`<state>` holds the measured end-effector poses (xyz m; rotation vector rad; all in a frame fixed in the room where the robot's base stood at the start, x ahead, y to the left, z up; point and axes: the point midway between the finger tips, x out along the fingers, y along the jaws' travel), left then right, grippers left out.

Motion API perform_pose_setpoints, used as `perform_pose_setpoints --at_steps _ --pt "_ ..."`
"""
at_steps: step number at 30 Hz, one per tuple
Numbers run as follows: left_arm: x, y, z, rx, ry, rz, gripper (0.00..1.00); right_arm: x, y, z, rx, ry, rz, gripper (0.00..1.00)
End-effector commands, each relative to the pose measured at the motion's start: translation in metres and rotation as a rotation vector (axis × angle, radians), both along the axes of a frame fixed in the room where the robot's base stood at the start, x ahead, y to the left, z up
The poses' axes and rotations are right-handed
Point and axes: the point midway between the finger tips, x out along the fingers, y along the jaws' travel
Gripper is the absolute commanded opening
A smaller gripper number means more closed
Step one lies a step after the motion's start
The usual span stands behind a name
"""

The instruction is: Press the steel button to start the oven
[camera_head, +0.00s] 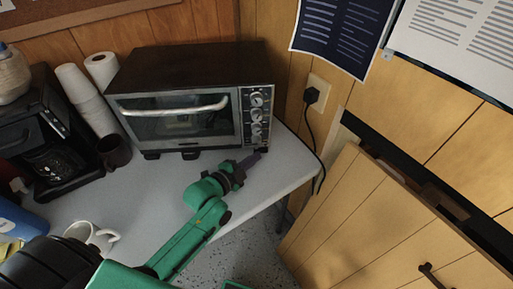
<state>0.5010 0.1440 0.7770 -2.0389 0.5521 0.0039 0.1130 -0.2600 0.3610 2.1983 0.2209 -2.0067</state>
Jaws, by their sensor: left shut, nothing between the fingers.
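The oven (185,100) is a dark toaster oven with a glass door and a pale handle, standing at the back of the white table. Its control panel (247,106) is at the right of its front, with a column of round knobs (257,114). The steel button is too small to tell for certain; the lowest part of the panel is just above my gripper. My left gripper (257,156) is shut and empty, in front of and a little below the panel's lower end. I cannot tell whether it touches the oven. My right gripper is not in view.
A white mug (92,236) is near the front left. A black cord (314,133) hangs at the right. The table's middle (150,195) is clear.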

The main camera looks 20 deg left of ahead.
Motion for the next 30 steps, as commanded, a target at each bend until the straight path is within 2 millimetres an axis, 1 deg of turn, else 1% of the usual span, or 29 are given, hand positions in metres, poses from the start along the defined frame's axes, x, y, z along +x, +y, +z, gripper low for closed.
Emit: perform_pose_setpoints --at_steps 8,15,30 --pt "0.0004 0.0002 0.0001 0.0 0.0 0.0 0.0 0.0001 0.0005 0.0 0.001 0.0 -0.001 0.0" --pt "0.0079 0.0031 0.0004 0.002 -0.001 0.0 0.0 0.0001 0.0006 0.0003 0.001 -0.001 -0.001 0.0" --pt "0.0099 0.0038 0.0001 0.001 0.0 0.0 0.0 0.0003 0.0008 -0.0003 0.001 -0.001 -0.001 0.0"
